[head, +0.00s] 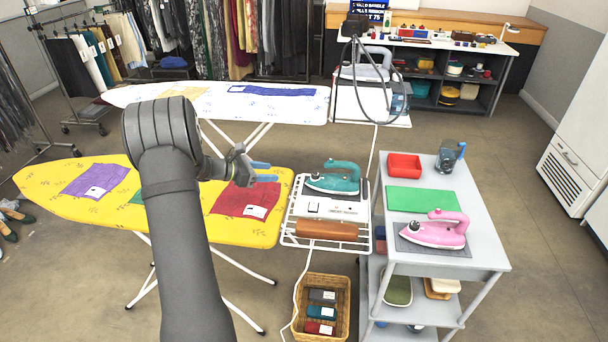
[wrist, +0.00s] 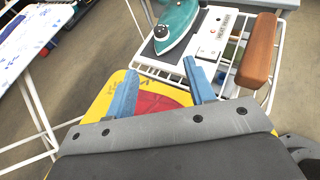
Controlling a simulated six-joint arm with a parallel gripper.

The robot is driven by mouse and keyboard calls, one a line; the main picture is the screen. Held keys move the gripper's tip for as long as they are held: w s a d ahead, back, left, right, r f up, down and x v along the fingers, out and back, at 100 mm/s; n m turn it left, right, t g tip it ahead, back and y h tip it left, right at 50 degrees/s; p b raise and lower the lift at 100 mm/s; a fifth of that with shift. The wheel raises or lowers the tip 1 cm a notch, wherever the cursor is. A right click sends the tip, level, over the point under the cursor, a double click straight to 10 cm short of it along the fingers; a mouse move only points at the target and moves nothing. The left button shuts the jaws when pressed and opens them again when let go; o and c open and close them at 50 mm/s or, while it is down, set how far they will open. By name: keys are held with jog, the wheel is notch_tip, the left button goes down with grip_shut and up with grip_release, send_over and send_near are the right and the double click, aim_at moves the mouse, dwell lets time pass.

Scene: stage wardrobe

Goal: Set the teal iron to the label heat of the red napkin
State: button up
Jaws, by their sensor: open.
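The teal iron (head: 334,178) rests on the white wire rack at the right end of the yellow ironing board. It also shows at the top of the wrist view (wrist: 177,24). The red napkin (head: 246,199) lies flat on the yellow board (head: 150,222), with a white label (head: 255,211) near its front edge. The label print is too small to read. My gripper (head: 262,172) is open and empty above the napkin, left of the iron. In the wrist view its blue fingers (wrist: 162,85) are apart, with part of the napkin showing between them.
The white rack (head: 284,240) also holds a white control plate (head: 320,208) and a brown roll (head: 326,229). A grey cart (head: 490,255) to the right carries a pink iron (head: 434,229), green cloth and red tray. A wicker basket (head: 302,281) stands on the floor below.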

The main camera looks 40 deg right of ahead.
aim_at(314, 174)
jog(key=x, duration=1.6)
jog(key=shift+f, duration=0.15)
jog(key=c, duration=1)
jog(key=shift+w+d+m+g+y, duration=0.2)
jog(key=shift+m+g+y, duration=0.25)
jog(key=shift+m+g, duration=0.65)
jog(key=shift+w+d+m+g+y, duration=0.1)
jog(key=shift+w+m+g+y, duration=0.25)
jog(key=shift+m+g, duration=0.75)
jog(key=shift+s, duration=0.1)
jog(key=shift+y, duration=0.3)
jog(key=o, duration=1)
